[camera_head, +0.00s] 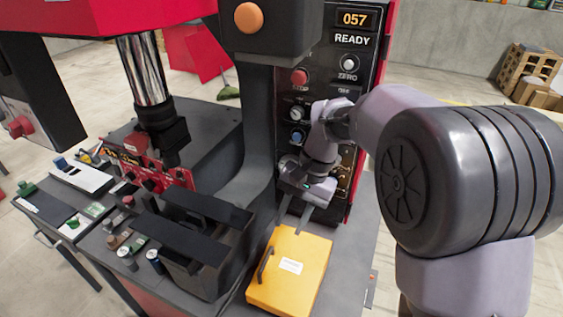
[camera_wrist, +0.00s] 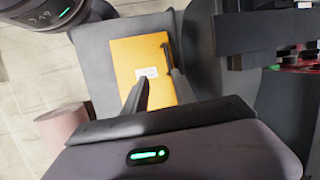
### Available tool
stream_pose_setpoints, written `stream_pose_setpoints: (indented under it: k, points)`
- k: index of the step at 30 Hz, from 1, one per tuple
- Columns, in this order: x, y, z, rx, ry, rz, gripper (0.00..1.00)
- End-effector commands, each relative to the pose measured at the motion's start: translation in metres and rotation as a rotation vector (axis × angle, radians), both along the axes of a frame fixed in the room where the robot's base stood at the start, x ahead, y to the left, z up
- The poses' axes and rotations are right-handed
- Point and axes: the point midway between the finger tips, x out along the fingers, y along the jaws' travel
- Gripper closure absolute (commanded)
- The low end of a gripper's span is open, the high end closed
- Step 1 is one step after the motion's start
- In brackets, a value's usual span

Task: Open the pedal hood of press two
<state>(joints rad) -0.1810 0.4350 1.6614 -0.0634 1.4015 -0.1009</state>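A yellow hood (camera_head: 312,255) with a white label sits on the grey surface below the dark control panel, and its top is down flat. Its label is too small to read. A dark bar handle (camera_head: 265,263) runs along its left side. In the wrist view the hood (camera_wrist: 130,62) lies ahead of the fingers, with the handle (camera_wrist: 166,54) near the right finger's tip. My gripper (camera_head: 290,226) is above the hood's far end, its two fingers apart and pointing down. In the wrist view my gripper (camera_wrist: 160,75) has nothing between its fingers.
The control panel (camera_head: 330,90) reading 057 READY stands close behind my gripper. The press column (camera_head: 258,130) and a dark open-topped fixture (camera_head: 195,240) stand left of the hood. Small parts (camera_head: 125,258) lie further left.

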Motion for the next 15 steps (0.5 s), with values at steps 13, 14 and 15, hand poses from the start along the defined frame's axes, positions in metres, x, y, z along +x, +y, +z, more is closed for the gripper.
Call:
stream_pose_setpoints:
  k: [13,14,15]
  points:
    - [0.010,0.044,-0.102,0.005,0.155,0.040,0.68]
    - [0.008,0.045,-0.108,0.006,0.155,0.040,0.68]
    - [0.005,0.048,-0.115,0.006,0.155,0.039,0.68]
